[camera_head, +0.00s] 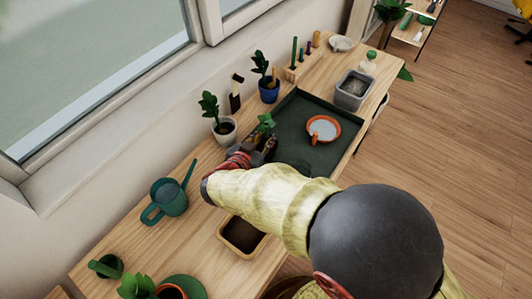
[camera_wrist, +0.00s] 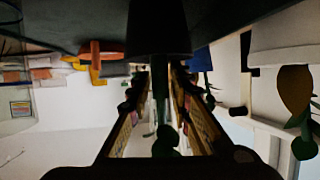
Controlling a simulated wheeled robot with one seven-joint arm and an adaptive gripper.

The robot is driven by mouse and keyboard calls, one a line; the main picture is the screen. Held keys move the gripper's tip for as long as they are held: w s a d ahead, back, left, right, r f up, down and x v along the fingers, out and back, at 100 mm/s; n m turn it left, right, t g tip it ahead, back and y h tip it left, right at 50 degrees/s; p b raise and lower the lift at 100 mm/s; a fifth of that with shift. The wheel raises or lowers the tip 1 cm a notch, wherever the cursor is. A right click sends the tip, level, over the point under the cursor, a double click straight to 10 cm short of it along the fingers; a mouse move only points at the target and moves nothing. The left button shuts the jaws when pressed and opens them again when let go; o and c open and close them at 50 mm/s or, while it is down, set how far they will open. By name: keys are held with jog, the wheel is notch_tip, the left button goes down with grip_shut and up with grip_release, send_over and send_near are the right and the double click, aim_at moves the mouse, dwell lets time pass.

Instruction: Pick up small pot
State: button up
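A small dark pot (camera_wrist: 158,30) is in line with my gripper in the wrist view, which looks upside down. Its green stem (camera_wrist: 159,90) runs between my two fingers, and leaves show close to the camera. In the head view the plant's leaves (camera_head: 265,123) show just beyond my gripper (camera_head: 264,146), and the pot itself is hidden by it. My gripper (camera_wrist: 160,78) is open, with gaps between the fingers and the stem. The fingertips are at the pot's rim; I cannot tell if they touch it.
The green tray (camera_head: 345,134) holds an orange-rimmed dish (camera_head: 323,129). A white pot (camera_head: 224,131) and a blue pot (camera_head: 269,90) with plants stand close by along the wall. A teal watering can (camera_head: 168,197) is at left, and a grey bin (camera_head: 352,90) at the right.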

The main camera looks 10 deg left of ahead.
jog(key=c, duration=0.3)
grip_shut()
dwell(0.3)
